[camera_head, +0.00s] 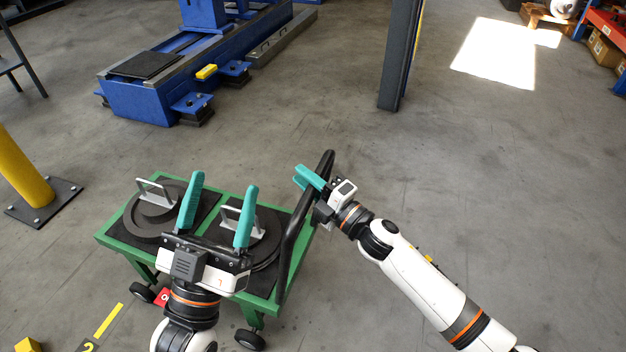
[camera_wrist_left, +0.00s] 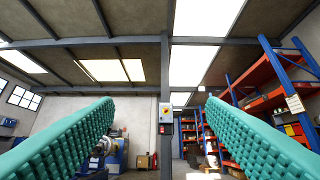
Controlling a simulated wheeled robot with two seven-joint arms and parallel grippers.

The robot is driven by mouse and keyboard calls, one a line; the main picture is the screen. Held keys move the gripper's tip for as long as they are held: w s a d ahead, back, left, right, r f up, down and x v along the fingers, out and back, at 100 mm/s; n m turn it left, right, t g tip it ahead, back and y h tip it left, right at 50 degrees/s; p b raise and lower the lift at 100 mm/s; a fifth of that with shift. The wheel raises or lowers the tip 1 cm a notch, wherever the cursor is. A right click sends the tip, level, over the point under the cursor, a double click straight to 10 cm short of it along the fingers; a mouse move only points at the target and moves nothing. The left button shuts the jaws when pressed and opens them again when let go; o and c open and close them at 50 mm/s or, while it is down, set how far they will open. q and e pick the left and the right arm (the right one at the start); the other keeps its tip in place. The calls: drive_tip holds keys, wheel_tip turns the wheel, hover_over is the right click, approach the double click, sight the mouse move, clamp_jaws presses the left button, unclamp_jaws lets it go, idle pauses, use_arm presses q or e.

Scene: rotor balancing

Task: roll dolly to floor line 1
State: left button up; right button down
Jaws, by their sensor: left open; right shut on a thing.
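The green dolly (camera_head: 115,243) stands on the floor in front of me, with black mats on its top and dark wheels below. Dark rings with pale metal handles lie on it, one at left (camera_head: 140,222) and one at right (camera_head: 268,243), partly hidden by my left gripper. My right gripper (camera_head: 311,178) is shut on the dolly's black push handle (camera_head: 297,220) at the right end. My left gripper (camera_head: 218,210) is open and empty above the dolly, its teal fingers pointing up. The left wrist view shows only the fingers (camera_wrist_left: 160,135) and the hall beyond. A yellow floor mark (camera_head: 108,321) lies at the lower left, beside a partly cut-off number.
A blue machine (camera_head: 140,98) stands at the back left. A yellow post (camera_head: 22,165) on a dark base plate stands left of the dolly. A dark column (camera_head: 398,60) rises at the back. The floor to the right is clear.

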drive_tip(key=shift+f, duration=0.15)
drive_tip(key=c, duration=1.3)
unclamp_jaws()
drive_tip(key=shift+o, duration=0.2)
use_arm(q)
drive_tip(key=w+f+g+y+p, duration=0.2)
drive_tip(key=w+f+g, duration=0.1)
drive_tip(key=f+g, duration=0.3)
drive_tip(key=shift+w+a+f, duration=0.15)
drive_tip(key=shift+f, duration=0.5)
use_arm(e)
drive_tip(key=v, duration=1.2)
use_arm(q)
drive_tip(key=shift+f, duration=0.1)
